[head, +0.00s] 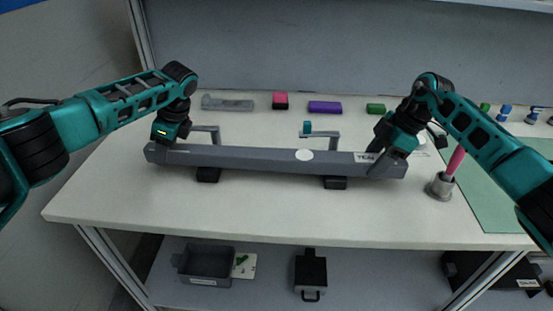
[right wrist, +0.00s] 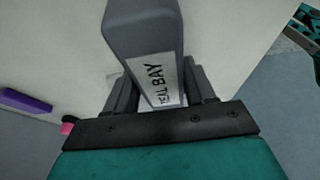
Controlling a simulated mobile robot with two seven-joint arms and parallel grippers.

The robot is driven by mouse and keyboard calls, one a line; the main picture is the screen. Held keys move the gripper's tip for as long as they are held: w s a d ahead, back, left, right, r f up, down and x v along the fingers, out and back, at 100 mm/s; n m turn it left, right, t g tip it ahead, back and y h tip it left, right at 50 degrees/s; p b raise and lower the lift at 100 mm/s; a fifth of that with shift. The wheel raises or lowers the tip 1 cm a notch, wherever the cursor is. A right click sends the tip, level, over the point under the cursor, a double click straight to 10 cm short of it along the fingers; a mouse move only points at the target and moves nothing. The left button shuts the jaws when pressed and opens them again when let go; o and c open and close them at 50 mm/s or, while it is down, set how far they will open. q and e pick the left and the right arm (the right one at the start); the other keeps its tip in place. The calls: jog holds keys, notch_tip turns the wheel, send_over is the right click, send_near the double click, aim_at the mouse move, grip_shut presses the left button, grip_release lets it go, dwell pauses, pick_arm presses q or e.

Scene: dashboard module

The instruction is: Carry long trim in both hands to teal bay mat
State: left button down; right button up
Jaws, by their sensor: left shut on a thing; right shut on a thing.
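The long trim (head: 250,158) is a grey bar lying level across the middle of the table in the head view. It has a white round spot and a white label near its right end; the right wrist view shows "TEAL BAY" on the trim (right wrist: 145,30). My left gripper (head: 167,140) is shut on its left end. My right gripper (head: 382,155) is shut near its right end, with a finger on each side. Black blocks (head: 208,175) show under the trim; I cannot tell if it touches them. The teal bay mat (head: 485,192) lies at the right, partly behind my right arm.
A grey cup (head: 440,186) with a pink-handled tool stands between the trim and the mat. Grey brackets (head: 330,139) rise behind the trim. Pink (head: 280,101), purple (head: 325,107) and green (head: 376,108) blocks line the back. A shelf below holds a grey bin (head: 206,264).

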pick_arm(q)
jog(key=shift+r, duration=0.15)
pick_arm(e)
jog(key=shift+r, duration=0.15)
